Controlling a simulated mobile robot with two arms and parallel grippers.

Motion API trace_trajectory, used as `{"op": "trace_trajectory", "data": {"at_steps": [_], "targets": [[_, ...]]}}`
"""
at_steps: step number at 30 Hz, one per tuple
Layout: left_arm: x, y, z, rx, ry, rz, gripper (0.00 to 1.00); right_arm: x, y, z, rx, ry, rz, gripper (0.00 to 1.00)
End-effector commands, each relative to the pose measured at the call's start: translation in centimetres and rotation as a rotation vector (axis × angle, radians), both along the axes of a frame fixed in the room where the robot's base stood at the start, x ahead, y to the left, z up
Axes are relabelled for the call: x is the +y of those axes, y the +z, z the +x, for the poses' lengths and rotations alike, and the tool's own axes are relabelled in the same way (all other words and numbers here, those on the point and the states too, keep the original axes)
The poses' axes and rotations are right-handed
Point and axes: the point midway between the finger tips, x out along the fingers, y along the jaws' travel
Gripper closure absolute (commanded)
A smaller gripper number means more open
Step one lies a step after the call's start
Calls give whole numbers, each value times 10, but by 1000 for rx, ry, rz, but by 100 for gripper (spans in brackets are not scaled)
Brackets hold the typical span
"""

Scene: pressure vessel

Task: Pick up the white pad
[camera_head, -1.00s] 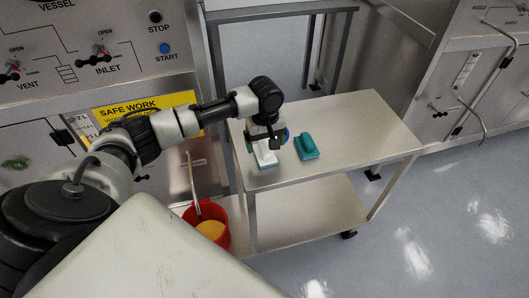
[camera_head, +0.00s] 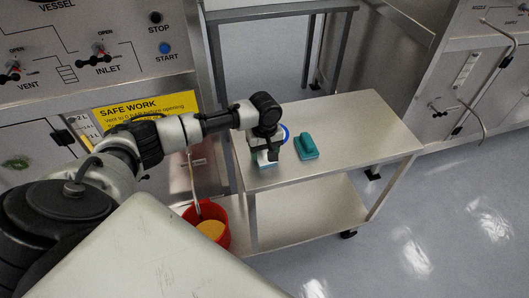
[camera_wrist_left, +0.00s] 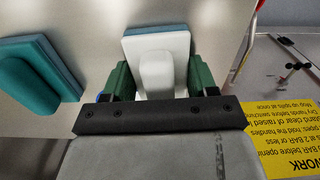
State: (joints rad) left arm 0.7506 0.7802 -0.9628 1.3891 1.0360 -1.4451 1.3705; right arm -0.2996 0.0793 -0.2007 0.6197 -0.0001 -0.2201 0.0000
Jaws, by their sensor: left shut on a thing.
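The white pad (camera_wrist_left: 157,50) has a white body with a raised grip and a blue layer along its edge. In the head view the white pad (camera_head: 264,160) shows only in part at the left end of the cart top, mostly hidden by my left gripper (camera_head: 266,153). In the left wrist view my left gripper (camera_wrist_left: 158,80) has one green finger on each side of the pad, shut on it. I cannot tell whether the pad is clear of the surface. My right gripper is not in view.
A teal pad (camera_head: 306,147) lies on the cart (camera_head: 355,125) just right of the white pad. The vessel panel (camera_head: 95,50) is behind my arm. The cart's right half is clear.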

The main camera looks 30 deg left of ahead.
Motion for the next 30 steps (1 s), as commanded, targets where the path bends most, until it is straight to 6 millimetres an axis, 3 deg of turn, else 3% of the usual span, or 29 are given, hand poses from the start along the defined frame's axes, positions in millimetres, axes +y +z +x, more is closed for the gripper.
{"op": "trace_trajectory", "data": {"at_steps": [8,16,24,30], "targets": [[0,4,1,-2,0,0,66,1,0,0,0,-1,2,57],[0,41,1,-5,0,-2,66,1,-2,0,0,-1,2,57],[-57,77,-24,-3,-6,-5,66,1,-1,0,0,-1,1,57],[-89,99,-39,-3,-4,-2,66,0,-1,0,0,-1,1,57]]}}
